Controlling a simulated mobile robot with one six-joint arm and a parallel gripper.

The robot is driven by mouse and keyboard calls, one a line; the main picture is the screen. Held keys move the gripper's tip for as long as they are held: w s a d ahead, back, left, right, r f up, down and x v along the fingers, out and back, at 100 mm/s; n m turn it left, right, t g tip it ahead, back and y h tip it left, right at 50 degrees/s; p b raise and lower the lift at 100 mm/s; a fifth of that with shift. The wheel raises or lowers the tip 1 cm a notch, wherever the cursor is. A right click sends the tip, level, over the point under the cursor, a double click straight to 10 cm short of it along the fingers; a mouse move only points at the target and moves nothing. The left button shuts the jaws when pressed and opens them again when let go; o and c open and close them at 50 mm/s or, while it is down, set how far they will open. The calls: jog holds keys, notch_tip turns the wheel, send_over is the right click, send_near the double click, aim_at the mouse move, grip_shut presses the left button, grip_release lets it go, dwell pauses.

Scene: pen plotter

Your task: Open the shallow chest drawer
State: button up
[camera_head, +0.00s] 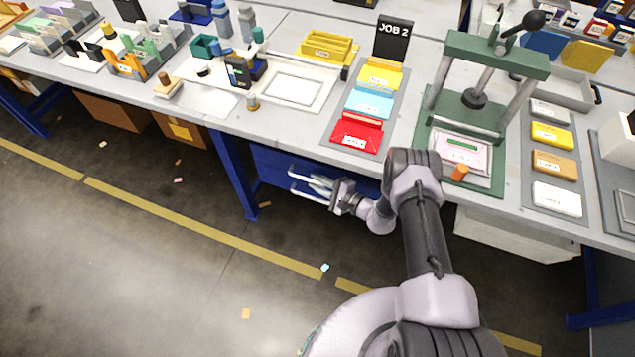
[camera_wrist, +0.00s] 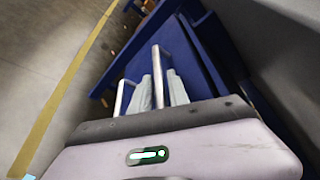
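The blue drawer chest (camera_head: 268,166) is under the bench, partly hidden by the tabletop and my arm. Two silver bar handles run along its front, one above the other. The upper handle (camera_head: 297,174) also shows in the wrist view (camera_wrist: 156,65); the lower handle (camera_head: 302,193) shows there on the left (camera_wrist: 120,98). My gripper (camera_head: 320,184) is at the handles. In the wrist view, its pale fingers (camera_wrist: 160,88) lie on either side of the upper handle. Whether they touch it is unclear. The drawer fronts (camera_wrist: 205,60) show no clear gap.
The bench top (camera_head: 300,135) hangs over the chest and carries a red tray (camera_head: 357,133) and a green press (camera_head: 497,65). A blue bench leg (camera_head: 235,170) stands left of the chest. The floor (camera_head: 150,260) in front is open, with yellow tape and small scraps.

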grip_shut()
dwell(1.3)
